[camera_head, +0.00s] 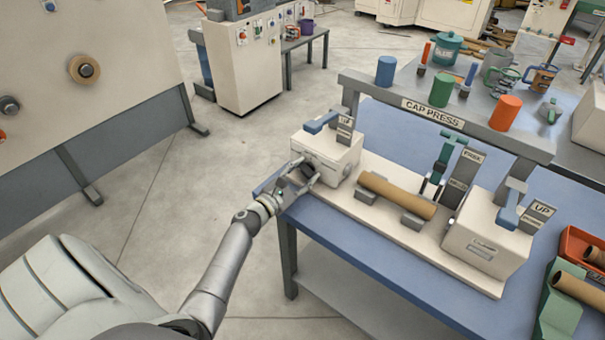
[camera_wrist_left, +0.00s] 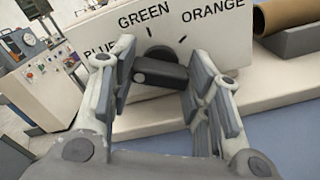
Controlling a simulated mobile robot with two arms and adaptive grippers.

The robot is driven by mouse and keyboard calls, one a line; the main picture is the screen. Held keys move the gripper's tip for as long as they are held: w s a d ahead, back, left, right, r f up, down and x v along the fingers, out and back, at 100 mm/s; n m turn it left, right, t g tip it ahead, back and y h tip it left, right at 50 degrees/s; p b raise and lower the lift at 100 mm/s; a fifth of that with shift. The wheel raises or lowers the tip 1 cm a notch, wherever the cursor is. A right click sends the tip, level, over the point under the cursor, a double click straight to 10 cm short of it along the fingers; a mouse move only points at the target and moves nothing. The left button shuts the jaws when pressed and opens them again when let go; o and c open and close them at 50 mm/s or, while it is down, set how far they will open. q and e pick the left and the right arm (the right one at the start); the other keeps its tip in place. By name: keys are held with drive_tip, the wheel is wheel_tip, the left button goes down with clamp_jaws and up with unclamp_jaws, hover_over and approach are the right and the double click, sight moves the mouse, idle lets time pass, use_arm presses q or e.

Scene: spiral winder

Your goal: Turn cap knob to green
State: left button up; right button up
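The cap knob (camera_wrist_left: 160,73) is a dark bar-shaped knob on the front of the cream left box (camera_head: 327,152) of the cap press. In the left wrist view the words BLUE, GREEN and ORANGE (camera_wrist_left: 212,18) are printed in an arc above it. The knob's bar lies nearly level across the picture; I cannot tell which word it points to. My left gripper (camera_wrist_left: 165,62) is open, with one finger on each side of the knob and gaps visible. It also shows in the head view (camera_head: 299,174) at the box's front. My right gripper is not in view.
A brown tube (camera_head: 397,195) lies on grey supports between the left box and a second cream box (camera_head: 487,240). Blue, green (camera_head: 441,90) and orange caps stand on the rear shelf. The blue table (camera_head: 370,245) is bare in front of the press.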

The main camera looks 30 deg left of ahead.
use_arm(q)
drive_tip(key=shift+c, duration=1.1)
drive_tip(key=shift+f, duration=0.1)
drive_tip(key=shift+f+m+b, duration=0.15)
drive_tip(key=shift+m+b, duration=0.65)
drive_tip(key=shift+b, duration=0.25)
drive_tip(key=m+b, duration=0.7)
drive_tip(key=shift+m, duration=0.3)
drive_tip(key=shift+m+b, duration=0.7)
drive_tip(key=shift+m, duration=0.5)
